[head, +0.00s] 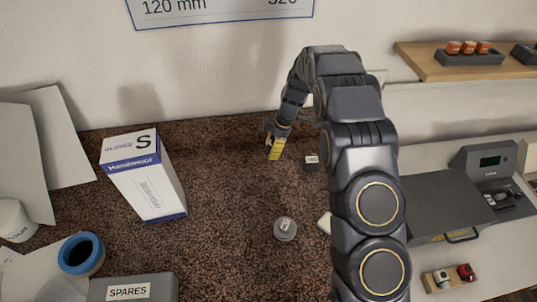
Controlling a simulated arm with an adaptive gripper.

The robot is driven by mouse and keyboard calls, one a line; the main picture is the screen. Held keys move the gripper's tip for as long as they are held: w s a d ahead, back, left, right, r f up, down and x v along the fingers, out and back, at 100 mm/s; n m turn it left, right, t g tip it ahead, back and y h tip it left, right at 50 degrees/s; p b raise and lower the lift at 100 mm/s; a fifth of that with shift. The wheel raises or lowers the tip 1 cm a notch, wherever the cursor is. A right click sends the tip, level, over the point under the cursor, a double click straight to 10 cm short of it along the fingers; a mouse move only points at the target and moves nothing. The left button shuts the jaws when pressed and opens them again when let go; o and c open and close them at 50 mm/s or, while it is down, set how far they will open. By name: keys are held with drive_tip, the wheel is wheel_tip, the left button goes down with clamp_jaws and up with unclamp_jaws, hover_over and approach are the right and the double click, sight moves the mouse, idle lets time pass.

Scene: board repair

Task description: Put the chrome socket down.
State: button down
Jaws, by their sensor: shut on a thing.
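My gripper (275,147) is above the brown speckled surface (230,185), left of my arm's upper links, with its fingers pointing down. Yellow with dark marks shows at its fingers. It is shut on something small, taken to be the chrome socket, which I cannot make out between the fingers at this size. I cannot tell how far the fingertips are from the surface.
A white and blue glove box (147,180) stands at left. A round grey labelled piece (285,229) and a small dark labelled block (312,161) lie nearby. Bare surface surrounds the gripper.

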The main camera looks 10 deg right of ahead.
hover_over(266, 161)
drive_tip(key=f, duration=0.6)
drive_tip(key=shift+s+d, duration=0.15)
drive_tip(key=shift+d, duration=0.25)
drive_tip(key=shift+f, duration=1.6)
drive_tip(key=shift+f, duration=0.1)
drive_tip(key=c, duration=0.9)
unclamp_jaws()
drive_tip(key=shift+f, duration=0.1)
